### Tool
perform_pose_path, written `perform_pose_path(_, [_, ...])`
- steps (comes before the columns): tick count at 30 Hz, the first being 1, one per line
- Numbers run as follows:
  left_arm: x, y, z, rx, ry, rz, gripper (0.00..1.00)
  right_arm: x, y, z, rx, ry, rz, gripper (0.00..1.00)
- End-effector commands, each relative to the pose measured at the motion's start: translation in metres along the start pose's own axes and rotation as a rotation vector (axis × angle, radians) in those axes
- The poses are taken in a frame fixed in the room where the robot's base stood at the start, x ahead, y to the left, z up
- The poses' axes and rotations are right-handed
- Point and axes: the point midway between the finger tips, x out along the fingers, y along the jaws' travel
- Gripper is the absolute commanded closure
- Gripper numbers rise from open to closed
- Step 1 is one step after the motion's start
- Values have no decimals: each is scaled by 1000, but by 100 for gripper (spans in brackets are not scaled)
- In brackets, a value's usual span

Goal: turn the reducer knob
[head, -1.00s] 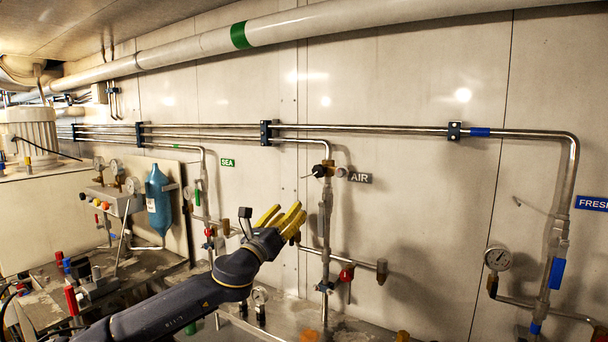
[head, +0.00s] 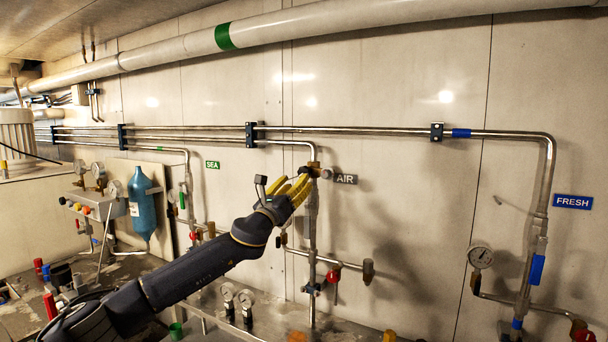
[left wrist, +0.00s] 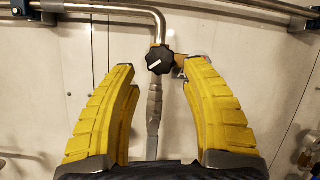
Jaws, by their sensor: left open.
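The reducer knob (left wrist: 160,60) is black and lobed with a white pointer line. In the left wrist view it sits on the AIR pipe below the bend, beyond and between my open yellow fingertips. My left gripper (left wrist: 160,80) is open and empty. In the head view the left gripper (head: 304,180) is at the upper part of the AIR pipe and partly hides the knob (head: 312,172). I cannot tell from the head view whether the fingers touch it. My right gripper is not in view.
The AIR label (head: 346,179) is right of the knob. Below, a red-handled valve (head: 333,277) sticks out from the AIR pipe (head: 312,240). The SEA pipe (head: 188,185) and a blue bottle (head: 142,205) stand left. A gauge (head: 480,256) and the FRESH pipe (head: 541,220) stand right.

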Motion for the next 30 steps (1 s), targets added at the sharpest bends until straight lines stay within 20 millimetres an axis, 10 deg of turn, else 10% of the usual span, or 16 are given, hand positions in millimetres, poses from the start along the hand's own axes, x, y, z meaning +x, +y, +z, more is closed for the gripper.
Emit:
perform_pose_path(12, [47, 0, 1, -1, -3, 0, 54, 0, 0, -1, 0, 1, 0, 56])
perform_pose_path(30, [58, 0, 1, 0, -1, 0, 54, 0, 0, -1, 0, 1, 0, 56])
